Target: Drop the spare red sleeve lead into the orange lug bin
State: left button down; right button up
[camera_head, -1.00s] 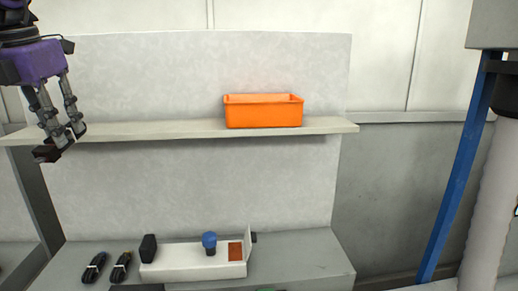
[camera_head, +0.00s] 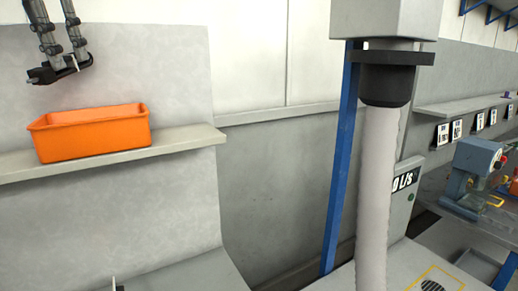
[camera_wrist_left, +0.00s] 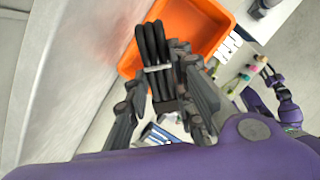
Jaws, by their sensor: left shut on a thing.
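The orange lug bin (camera_head: 92,143) stands on the shelf at the left of the head view, and it also shows below my gripper in the wrist view (camera_wrist_left: 214,17). My left gripper (camera_head: 60,67) is above the bin, shut on a dark bundled lead (camera_head: 45,75). In the wrist view the lead is a black looped bundle (camera_wrist_left: 150,45) with a pale tie, between the left gripper's fingers (camera_wrist_left: 168,90) and overlapping the bin. I cannot make out a red sleeve. A purple arm, likely my right one, shows at the right of the wrist view; its gripper (camera_wrist_left: 270,76) is unclear.
The shelf (camera_head: 185,140) runs along a grey back panel. A blue post (camera_head: 340,170) and a thick pale column (camera_head: 377,190) stand right of it. A grey-blue machine (camera_head: 472,172) is at the far right. The air around the bin looks clear.

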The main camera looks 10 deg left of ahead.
pick_arm(q)
jog(key=shift+w+d+r, duration=0.1)
jog(key=shift+w+d, duration=0.45)
jog(key=shift+w, duration=0.05)
jog(key=shift+s+f+b, duration=0.1)
jog(key=shift+f+b, duration=0.7)
jog(key=shift+f, duration=2.05)
jog(key=c, duration=1.4)
grip_release()
jog(key=v, duration=0.6)
jog(key=shift+r, duration=0.2)
jog(key=shift+s+r, duration=0.15)
jog(key=shift+r, duration=0.35)
